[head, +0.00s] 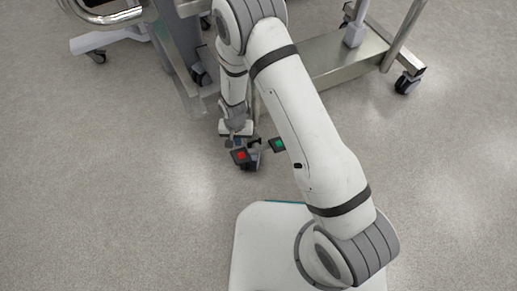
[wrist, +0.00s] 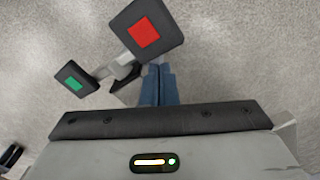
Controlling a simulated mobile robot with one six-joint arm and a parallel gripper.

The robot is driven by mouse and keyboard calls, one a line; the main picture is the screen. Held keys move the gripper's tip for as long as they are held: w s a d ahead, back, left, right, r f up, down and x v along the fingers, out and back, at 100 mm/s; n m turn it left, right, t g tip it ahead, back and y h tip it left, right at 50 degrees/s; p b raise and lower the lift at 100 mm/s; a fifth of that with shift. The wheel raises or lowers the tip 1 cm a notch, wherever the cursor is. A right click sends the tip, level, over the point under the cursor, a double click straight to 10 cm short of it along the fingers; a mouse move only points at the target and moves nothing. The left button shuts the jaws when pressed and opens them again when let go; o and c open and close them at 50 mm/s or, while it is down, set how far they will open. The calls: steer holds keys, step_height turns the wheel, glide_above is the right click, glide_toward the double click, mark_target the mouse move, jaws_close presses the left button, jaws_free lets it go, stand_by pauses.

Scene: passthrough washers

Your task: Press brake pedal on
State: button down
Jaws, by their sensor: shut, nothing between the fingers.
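A brake pedal bar with a dark pad at each end stands low over the floor. One pad bears a red square (head: 241,156), and the other bears a green square (head: 278,144). In the wrist view the red pad (wrist: 145,32) is at the top middle and the green pad (wrist: 73,83) at the left. My gripper (wrist: 159,70) is shut and empty, its blue fingers together just below the red pad in the picture. In the head view my gripper (head: 236,138) is just above the red pad. I cannot tell whether it touches the pedal.
A metal cart frame (head: 335,65) on casters stands behind, with a caster (head: 407,83) at the right. A grey column (head: 172,50) and a white base leg (head: 105,37) are at the upper left. The speckled floor (head: 120,200) is clear at left and front.

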steer(key=shift+f+b, duration=1.25)
steer(key=shift+f, duration=0.7)
stand_by(0.6)
steer(key=shift+r, duration=0.15)
step_height(320, 180, up, 7)
steer(key=p, duration=0.4)
steer(key=shift+p, duration=0.4)
stand_by(0.3)
